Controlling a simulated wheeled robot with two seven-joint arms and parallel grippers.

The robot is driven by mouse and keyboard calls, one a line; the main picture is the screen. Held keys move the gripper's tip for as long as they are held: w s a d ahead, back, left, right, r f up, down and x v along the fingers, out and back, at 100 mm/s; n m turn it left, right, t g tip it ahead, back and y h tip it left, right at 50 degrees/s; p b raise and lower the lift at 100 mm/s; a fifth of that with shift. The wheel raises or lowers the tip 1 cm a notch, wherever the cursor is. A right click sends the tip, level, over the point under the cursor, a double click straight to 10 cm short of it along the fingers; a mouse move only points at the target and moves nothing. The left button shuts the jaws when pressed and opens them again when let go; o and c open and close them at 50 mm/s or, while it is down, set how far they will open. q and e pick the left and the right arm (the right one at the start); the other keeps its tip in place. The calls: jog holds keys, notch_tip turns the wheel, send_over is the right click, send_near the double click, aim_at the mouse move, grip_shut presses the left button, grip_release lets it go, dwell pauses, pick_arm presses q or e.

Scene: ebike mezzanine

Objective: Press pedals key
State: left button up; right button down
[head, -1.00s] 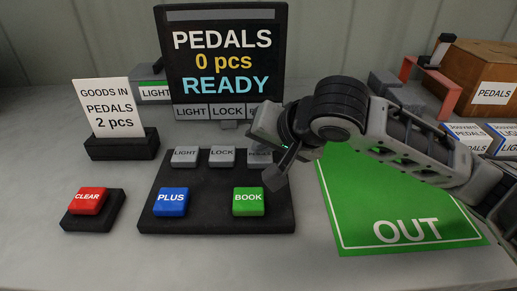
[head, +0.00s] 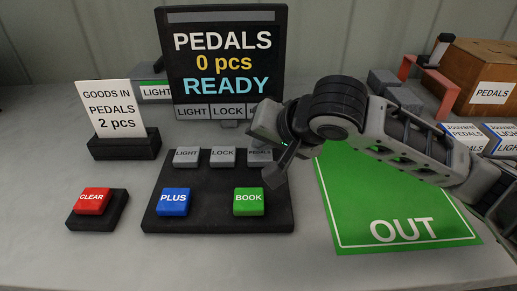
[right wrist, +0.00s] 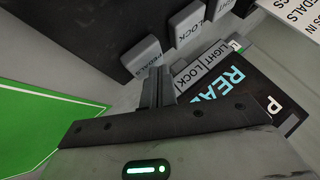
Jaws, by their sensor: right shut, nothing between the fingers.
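The grey PEDALS key (head: 260,156) is the rightmost of the top row on the dark key panel (head: 218,219), partly hidden by my right gripper (head: 276,178). My right gripper is shut and empty, at the key's right side. In the right wrist view, its fingers (right wrist: 156,78) reach up beside the PEDALS key (right wrist: 141,64); I cannot tell whether they touch it. The display (head: 225,62) reads PEDALS, 0 pcs, READY. My left gripper is not in view.
LIGHT (head: 187,156) and LOCK (head: 223,157) keys sit left of PEDALS; blue PLUS (head: 174,203) and green BOOK (head: 248,202) sit below. A red CLEAR button (head: 92,202), a goods-in card (head: 112,110), the green OUT mat (head: 400,225) and a PEDALS box (head: 480,70) surround the panel.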

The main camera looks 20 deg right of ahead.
aim_at(263, 156)
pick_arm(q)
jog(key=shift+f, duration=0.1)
pick_arm(e)
notch_tip(263, 156, up, 3)
jog(key=p, duration=0.3)
jog(key=shift+r+p, duration=0.9)
jog(key=shift+p, duration=0.3)
jog(key=shift+r+p, duration=0.6)
jog(key=shift+p, duration=0.1)
jog(key=shift+r, duration=0.1)
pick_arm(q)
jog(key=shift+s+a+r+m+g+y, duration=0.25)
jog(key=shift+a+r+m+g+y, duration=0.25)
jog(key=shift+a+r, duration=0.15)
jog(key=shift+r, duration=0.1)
